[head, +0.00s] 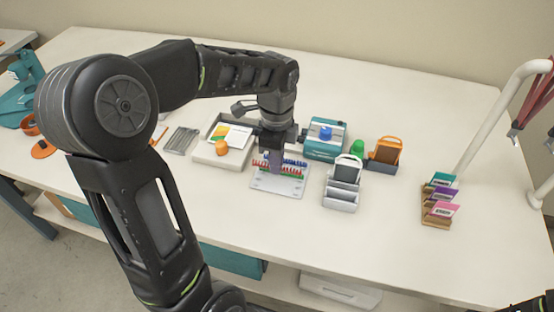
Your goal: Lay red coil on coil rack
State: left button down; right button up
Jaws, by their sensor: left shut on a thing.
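The coil rack (273,191) is a pale plate on the table, with rows of red, green and blue coils on or just over it. My left gripper (275,163) points down over the rack and is shut. The red coil (292,170) runs across at its fingertips, showing on both sides of the fingers, which hide its middle. I cannot tell whether the red coil touches the rack. A green coil (293,176) lies in front of it and a blue coil (296,162) behind. My right gripper is not seen; only a dark bit of my right arm shows at the lower right corner.
A tray with papers and an orange knob (222,148) stands left of the rack. A teal machine (325,150) stands behind right, with a grey card holder (342,185) and an orange one (387,152). Tagged cards (440,200) stand farther right. The front table is clear.

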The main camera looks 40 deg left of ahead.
pick_arm(q)
jog(key=shift+f, duration=0.1)
jog(key=b, duration=0.4)
send_over(277, 186)
notch_tip(277, 186, down, 4)
jog(key=shift+f, duration=0.15)
jog(key=shift+f+b, duration=0.55)
jog(key=shift+f, duration=0.5)
jog(key=c, duration=1.4)
grip_release()
jog(key=shift+o, duration=0.2)
jog(key=shift+r, duration=0.15)
notch_tip(277, 186, up, 8)
jog(key=shift+f, duration=0.2)
jog(key=shift+s, duration=0.1)
